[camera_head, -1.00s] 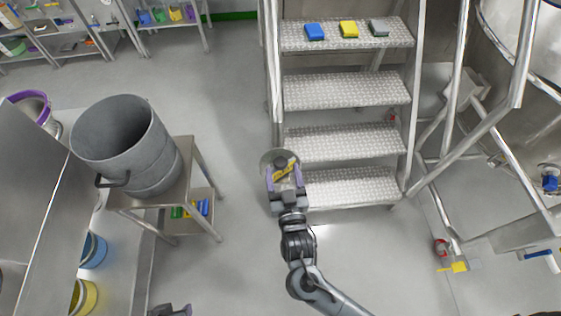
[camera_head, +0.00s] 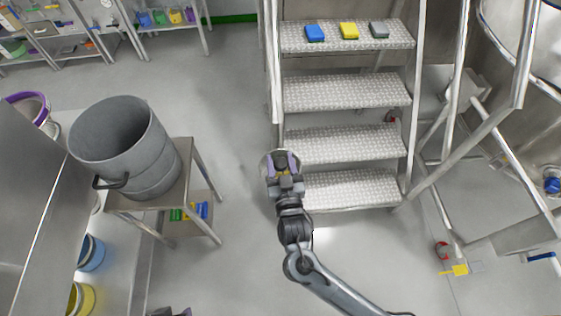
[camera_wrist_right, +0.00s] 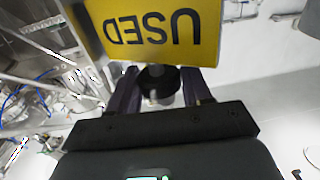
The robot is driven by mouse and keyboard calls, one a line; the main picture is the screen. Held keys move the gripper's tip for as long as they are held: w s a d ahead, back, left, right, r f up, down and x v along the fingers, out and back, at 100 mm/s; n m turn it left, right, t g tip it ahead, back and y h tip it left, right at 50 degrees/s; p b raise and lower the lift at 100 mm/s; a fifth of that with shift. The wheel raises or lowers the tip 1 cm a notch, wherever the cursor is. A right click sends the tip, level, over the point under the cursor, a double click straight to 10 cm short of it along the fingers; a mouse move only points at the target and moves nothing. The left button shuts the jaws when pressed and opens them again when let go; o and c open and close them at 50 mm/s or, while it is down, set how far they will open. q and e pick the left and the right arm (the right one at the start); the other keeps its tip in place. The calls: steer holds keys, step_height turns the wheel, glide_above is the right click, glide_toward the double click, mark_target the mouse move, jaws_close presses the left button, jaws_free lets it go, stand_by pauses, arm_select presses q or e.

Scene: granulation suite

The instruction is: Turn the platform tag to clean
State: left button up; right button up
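The platform tag (camera_wrist_right: 165,30) is a yellow plate reading USED, upside down in the right wrist view. A round dark knob (camera_wrist_right: 158,80) sits just below its edge there. In the head view a grey disc (camera_head: 267,160) shows at the left foot of the steps, partly hidden by my right gripper (camera_head: 280,160). Its purple fingers stand apart on either side of the knob; finger contact is not clear. My left gripper (camera_head: 170,311) only peeks in at the bottom edge, mostly cut off.
Metal steps (camera_head: 345,92) rise beside my right gripper, with blue, yellow and grey blocks on the top tread. A grey drum (camera_head: 125,150) stands on a steel stand at left. Open floor lies between them.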

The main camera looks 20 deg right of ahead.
steer(key=shift+c, duration=0.8)
steer(key=shift+r+n+y+p, duration=0.15)
steer(key=shift+n+y+p, duration=1.2)
steer(key=shift+y, duration=0.65)
steer(key=n+y+p, duration=0.2)
steer(key=y, duration=0.2)
steer(key=shift+d+n, duration=0.1)
steer(key=shift+n, duration=0.15)
steer(key=n+g+y+p, duration=0.1)
steer(key=y, duration=0.1)
steer(key=shift+n+y, duration=0.4)
steer(key=shift+n+g+y, duration=0.5)
steer(key=shift+n+y, duration=0.3)
steer(key=shift+y, duration=0.3)
steer(key=shift+n+g+y+p, duration=0.3)
steer(key=shift+n+g+y, duration=0.75)
steer(key=shift+y, duration=0.35)
steer(key=shift+n, duration=0.25)
steer(key=o, duration=1)
steer(key=shift+c, duration=0.2)
